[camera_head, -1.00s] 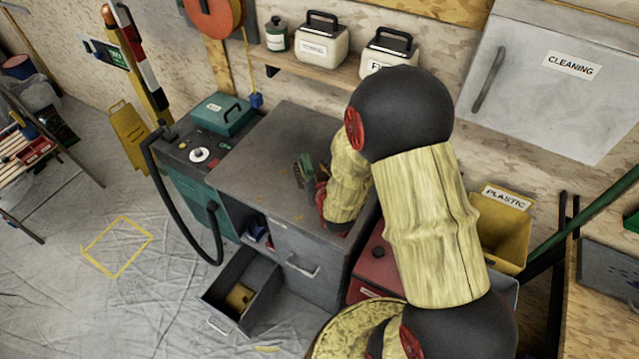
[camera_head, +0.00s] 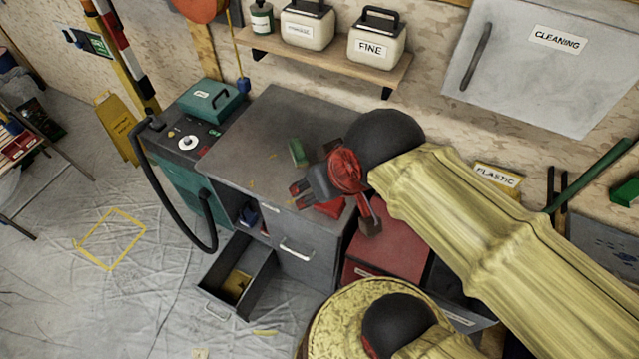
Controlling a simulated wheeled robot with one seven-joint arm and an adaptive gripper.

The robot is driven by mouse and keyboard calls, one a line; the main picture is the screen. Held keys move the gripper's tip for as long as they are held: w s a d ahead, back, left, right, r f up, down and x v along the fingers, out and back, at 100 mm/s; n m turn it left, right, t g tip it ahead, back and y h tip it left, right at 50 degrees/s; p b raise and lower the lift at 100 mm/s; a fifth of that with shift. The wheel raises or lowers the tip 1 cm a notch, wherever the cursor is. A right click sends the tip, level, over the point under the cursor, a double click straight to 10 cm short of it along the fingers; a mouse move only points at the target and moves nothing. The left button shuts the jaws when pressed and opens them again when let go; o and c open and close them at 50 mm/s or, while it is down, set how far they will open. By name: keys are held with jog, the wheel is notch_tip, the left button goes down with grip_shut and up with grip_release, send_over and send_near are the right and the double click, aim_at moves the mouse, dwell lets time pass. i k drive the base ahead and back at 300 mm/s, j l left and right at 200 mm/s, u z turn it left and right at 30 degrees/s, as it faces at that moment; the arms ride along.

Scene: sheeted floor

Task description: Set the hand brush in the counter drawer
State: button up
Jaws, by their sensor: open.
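A small green block-like thing (camera_head: 298,152), which looks like the hand brush, lies on the grey counter top (camera_head: 262,135); its bristles cannot be made out. My gripper (camera_head: 298,195) is open and apart from it, nearer the counter's front edge, with its fingers pointing left. Nothing shows between the fingers. The counter drawer (camera_head: 262,262) is pulled out low at the front left of the counter. A yellowish thing (camera_head: 237,284) lies inside it. My wrist hides part of the counter's right side.
A green machine (camera_head: 190,165) with a black hose stands left of the counter. A red cabinet (camera_head: 385,245) stands to the right. A shelf with white containers (camera_head: 377,45) and a cleaning cupboard (camera_head: 530,60) are on the wall. The floor left of the drawer is clear.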

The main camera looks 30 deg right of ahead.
aim_at(252, 262)
jog(key=i+j+z, duration=0.1)
jog(key=j, duration=0.25)
jog(key=i+j+z, duration=0.1)
jog(key=i+j, duration=0.3)
jog(key=j, duration=0.35)
jog(key=z, duration=0.05)
